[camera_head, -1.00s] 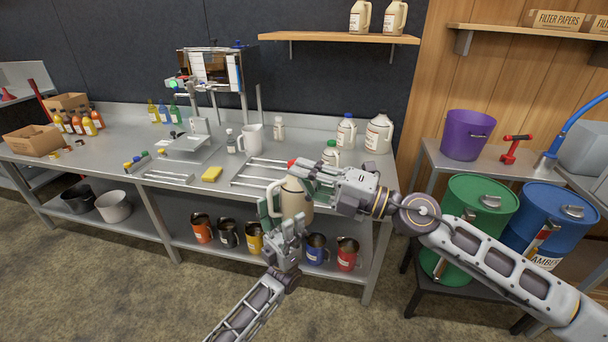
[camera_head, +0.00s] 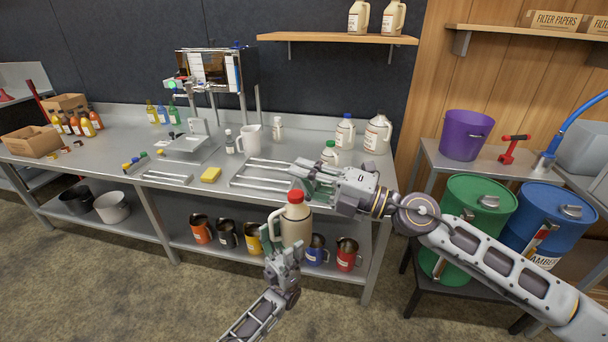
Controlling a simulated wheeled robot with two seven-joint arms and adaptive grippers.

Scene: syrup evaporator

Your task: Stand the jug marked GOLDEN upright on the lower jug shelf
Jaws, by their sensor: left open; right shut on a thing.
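A cream jug with a red cap (camera_head: 297,228) is upright in front of the bench's front edge; no marking on it is readable. My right gripper (camera_head: 308,182) is shut, just above and right of the red cap; where it grips the jug cannot be made out. My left gripper (camera_head: 282,248) is open, low in front of the jug and overlapping its lower part; I cannot tell whether they touch. A wooden wall shelf (camera_head: 335,39) holds two cream jugs (camera_head: 358,16) near its right end.
The steel bench (camera_head: 120,150) carries a wire rack (camera_head: 262,172), a yellow sponge (camera_head: 211,175), a white pitcher (camera_head: 250,138) and more cream jugs (camera_head: 377,134). Several coloured pitchers (camera_head: 201,229) stand on its under-shelf. Green (camera_head: 480,205) and blue (camera_head: 547,215) drums stand right. The wall shelf's left part is clear.

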